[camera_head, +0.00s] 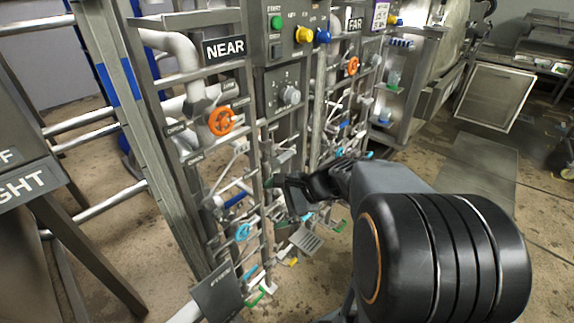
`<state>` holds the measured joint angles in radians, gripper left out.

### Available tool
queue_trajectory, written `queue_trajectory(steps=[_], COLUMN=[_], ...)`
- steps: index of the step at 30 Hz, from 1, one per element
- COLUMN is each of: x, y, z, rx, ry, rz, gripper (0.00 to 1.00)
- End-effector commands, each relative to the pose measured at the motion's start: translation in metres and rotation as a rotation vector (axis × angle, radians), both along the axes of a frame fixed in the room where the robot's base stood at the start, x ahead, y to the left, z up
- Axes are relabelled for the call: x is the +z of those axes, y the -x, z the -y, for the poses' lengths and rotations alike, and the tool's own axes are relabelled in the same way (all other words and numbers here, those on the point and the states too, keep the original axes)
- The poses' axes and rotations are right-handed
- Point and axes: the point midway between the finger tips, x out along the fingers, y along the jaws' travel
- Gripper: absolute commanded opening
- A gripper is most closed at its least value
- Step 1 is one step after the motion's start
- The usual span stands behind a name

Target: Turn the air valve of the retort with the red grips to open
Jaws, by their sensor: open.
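Two rows of pipes and valves stand in metal frames, under a NEAR sign (224,47) and a FAR sign (355,24). The near row has an orange handwheel (222,121) and a lower light blue handwheel (242,232). The far row has an orange handwheel (352,66). Several small levers sit lower on the pipes. I cannot make out red grips or tell which valve is the air valve; the small labels are unreadable. My gripper (289,193) is open, beside the near row's lower pipes, with no visible contact. My arm hides part of the far row's lower area.
A control panel (292,60) with green, yellow and blue knobs stands between the rows. Upright frame posts (150,130) and horizontal rails fill the left. A large metal vessel (445,25) is at the back.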

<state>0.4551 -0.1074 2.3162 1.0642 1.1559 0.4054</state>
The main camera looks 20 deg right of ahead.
Motion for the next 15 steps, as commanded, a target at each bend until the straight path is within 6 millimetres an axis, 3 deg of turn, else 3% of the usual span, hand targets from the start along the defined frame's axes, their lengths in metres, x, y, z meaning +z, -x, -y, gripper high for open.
queue_trajectory(steps=[1, 6, 12, 15], x=[-0.014, -0.017, -0.019, -0.019], y=[-0.017, -0.058, -0.075, -0.08], z=[0.019, 0.087, 0.152, 0.166], rx=[-0.133, -0.491, -0.718, -0.763], ry=[-0.137, -0.541, -0.823, -0.887], rz=[-0.025, -0.035, 0.006, 0.022], gripper=[1.0, 1.0, 1.0, 1.0])
